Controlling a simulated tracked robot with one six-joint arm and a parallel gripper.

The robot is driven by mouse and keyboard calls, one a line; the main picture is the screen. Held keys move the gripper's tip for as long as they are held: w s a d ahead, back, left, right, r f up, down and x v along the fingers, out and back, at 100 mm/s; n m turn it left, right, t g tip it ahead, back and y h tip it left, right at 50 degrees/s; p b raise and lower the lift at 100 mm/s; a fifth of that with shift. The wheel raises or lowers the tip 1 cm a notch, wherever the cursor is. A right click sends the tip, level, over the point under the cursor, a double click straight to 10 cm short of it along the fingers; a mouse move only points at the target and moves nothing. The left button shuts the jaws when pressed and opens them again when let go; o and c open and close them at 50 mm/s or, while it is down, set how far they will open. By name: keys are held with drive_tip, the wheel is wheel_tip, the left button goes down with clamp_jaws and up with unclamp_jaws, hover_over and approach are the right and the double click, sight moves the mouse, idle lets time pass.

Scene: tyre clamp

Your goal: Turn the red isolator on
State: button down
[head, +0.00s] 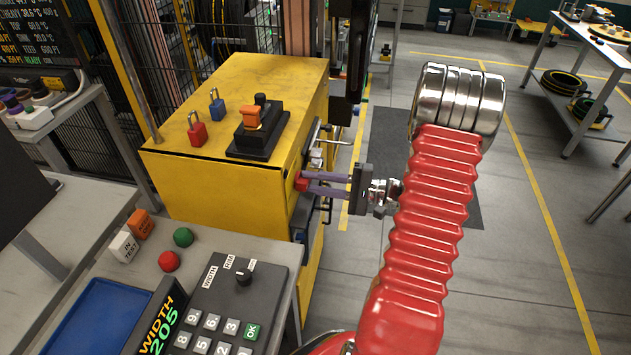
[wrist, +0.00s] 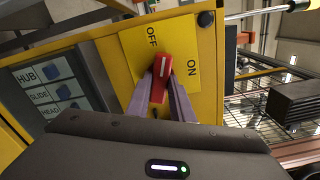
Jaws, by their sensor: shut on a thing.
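The red isolator (head: 300,182) is a small red knob on the side of the yellow cabinet, partly hidden by my fingers in the head view. In the wrist view the red handle (wrist: 162,78) sits on a yellow plate (wrist: 138,48) marked OFF at upper left and ON at right. Its white mark points up and slightly right, between the two words. My gripper (head: 308,184) reaches the cabinet side from the right. In the wrist view my gripper's (wrist: 160,87) two purple fingers are shut on the handle, one on each side.
The yellow cabinet (head: 235,185) carries red and blue padlocks and a black switch box (head: 258,130) on top. A HUB, SLIDE and HEAD panel (wrist: 55,92) is beside the plate. A grey console (head: 225,310) stands in front.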

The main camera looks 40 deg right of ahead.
drive_tip(key=m, duration=0.7)
drive_tip(key=shift+a+f, duration=0.1)
drive_tip(key=shift+a, duration=0.15)
drive_tip(key=m, duration=0.6)
drive_tip(key=shift+m, duration=0.4)
drive_tip(key=c, duration=1.6)
unclamp_jaws()
drive_tip(key=shift+d, duration=0.1)
drive_tip(key=shift+o, duration=0.2)
drive_tip(key=v, duration=1.4)
